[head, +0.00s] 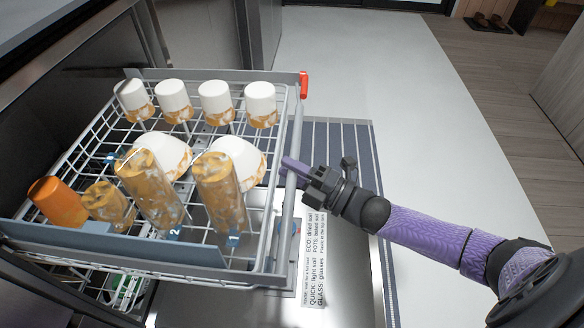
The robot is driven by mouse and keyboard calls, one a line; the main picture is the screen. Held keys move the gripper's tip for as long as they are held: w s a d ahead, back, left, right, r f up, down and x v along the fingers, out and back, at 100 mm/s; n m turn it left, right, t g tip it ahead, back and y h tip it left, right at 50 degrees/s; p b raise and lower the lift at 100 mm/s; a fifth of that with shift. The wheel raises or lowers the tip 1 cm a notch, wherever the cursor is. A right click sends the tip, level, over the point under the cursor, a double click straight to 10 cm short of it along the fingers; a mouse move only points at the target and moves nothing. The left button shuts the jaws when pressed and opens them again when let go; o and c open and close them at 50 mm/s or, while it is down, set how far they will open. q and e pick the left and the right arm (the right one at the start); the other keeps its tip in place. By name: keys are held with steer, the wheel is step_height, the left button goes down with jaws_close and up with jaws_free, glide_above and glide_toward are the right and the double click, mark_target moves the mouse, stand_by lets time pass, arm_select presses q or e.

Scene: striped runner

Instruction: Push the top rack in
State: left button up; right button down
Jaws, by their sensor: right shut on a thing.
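The top rack (110,246) is a white wire rack with grey side rails, pulled out of the dishwasher on the left. It carries several white-and-orange cups, two white bowls (237,158), tall amber glasses (220,193) and an orange cup (58,201). My right gripper (289,170) is at the middle of the rack's outer edge, shut on that edge; its fingertips are partly hidden by the rail. My left gripper is not in view.
The open dishwasher door (262,307) lies below the rack, with a printed label (314,260) on it. A lower rack (100,283) shows partly beneath. A striped runner (345,140) covers the floor alongside. The pale floor beyond is clear.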

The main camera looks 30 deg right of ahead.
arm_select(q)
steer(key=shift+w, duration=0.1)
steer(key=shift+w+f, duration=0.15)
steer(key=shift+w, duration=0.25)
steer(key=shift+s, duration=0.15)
arm_select(e)
steer(key=shift+a, duration=0.1)
